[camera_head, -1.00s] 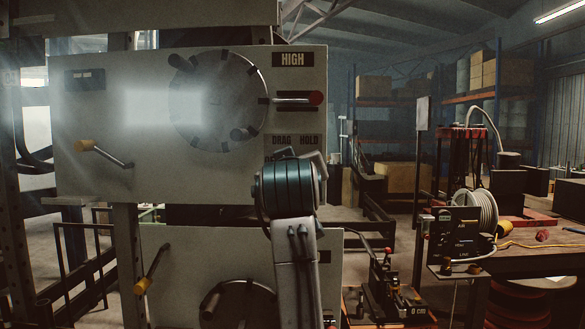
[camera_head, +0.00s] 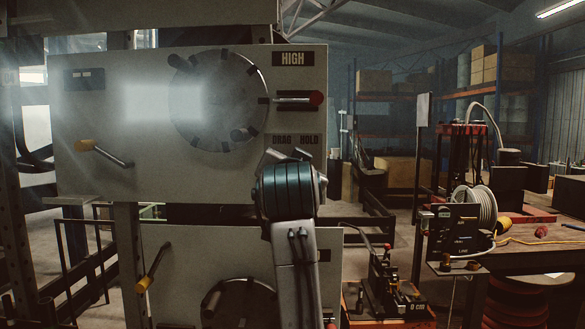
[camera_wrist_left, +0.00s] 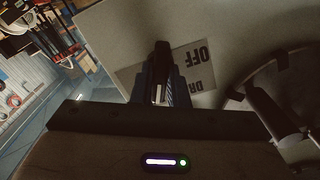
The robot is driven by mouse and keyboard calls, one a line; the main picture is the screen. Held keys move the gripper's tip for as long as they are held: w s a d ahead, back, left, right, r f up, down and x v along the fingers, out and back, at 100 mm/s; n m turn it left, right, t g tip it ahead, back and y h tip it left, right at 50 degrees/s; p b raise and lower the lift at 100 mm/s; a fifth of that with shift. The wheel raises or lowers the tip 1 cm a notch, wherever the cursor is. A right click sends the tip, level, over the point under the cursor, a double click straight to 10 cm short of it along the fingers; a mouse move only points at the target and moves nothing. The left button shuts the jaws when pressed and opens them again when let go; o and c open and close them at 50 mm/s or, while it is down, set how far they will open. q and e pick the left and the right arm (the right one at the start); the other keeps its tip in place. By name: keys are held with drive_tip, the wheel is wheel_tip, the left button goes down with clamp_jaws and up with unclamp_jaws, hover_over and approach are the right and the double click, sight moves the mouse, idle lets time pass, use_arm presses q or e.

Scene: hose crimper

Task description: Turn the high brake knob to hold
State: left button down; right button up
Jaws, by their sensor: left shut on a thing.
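The grey HIGH panel (camera_head: 150,185) faces me in the head view, with DRAG and HOLD printed at its lower right (camera_head: 297,140). My left gripper (camera_wrist_left: 163,78) is at this label, and in the head view my own wrist hides its fingers and the brake knob. In the left wrist view the fingers are shut on the dark brake knob (camera_wrist_left: 161,52). The label plate (camera_wrist_left: 195,73) there shows OFF and part of DRAG upside down. Which mark the knob points to cannot be told. My right gripper is not in view.
Above the label is a lever with a red knob (camera_head: 316,98). A large round dial (camera_head: 218,75) and a yellow-handled crank (camera_head: 86,145) are to the left. A lower panel (camera_head: 185,250) has another crank and dial. A bench with a hose reel (camera_head: 482,208) stands at right.

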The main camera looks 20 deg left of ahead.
use_arm(q)
drive_tip(key=shift+r+m, duration=0.15)
drive_tip(key=shift+m, duration=0.35)
drive_tip(key=c, duration=1.4)
unclamp_jaws()
drive_tip(key=shift+c, duration=0.2)
drive_tip(key=shift+w, duration=0.1)
